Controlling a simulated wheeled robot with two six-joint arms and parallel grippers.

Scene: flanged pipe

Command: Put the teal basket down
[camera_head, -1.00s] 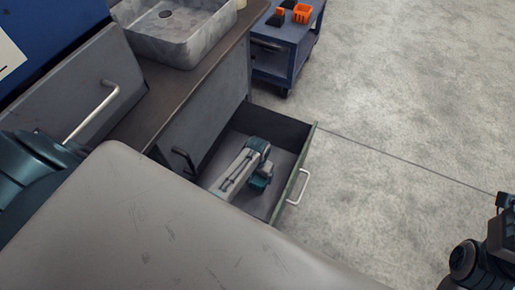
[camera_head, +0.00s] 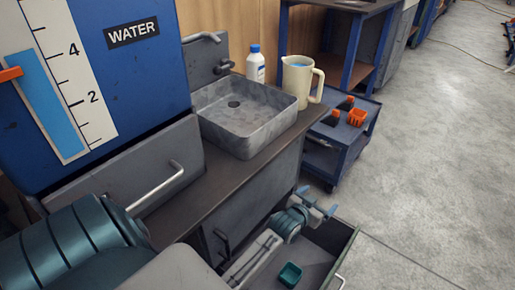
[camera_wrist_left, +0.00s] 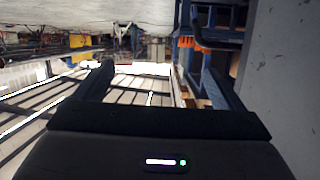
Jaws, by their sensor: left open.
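The small teal basket (camera_head: 289,274) sits on the floor of the open drawer (camera_head: 345,243), in the lower part of the head view. My left gripper (camera_head: 318,204) is above the drawer, up and to the right of the basket and clear of it. Its two bluish fingers are spread with nothing between them. In the left wrist view my left gripper (camera_wrist_left: 158,85) also shows open and empty; I do not see the basket there. My right gripper is in neither current view.
A grey sink (camera_head: 245,115) is set on the counter (camera_head: 215,195) with a cream pitcher (camera_head: 301,80) and a white bottle (camera_head: 255,65) behind it. A blue cart (camera_head: 335,150) holds orange items. The concrete floor on the right is clear.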

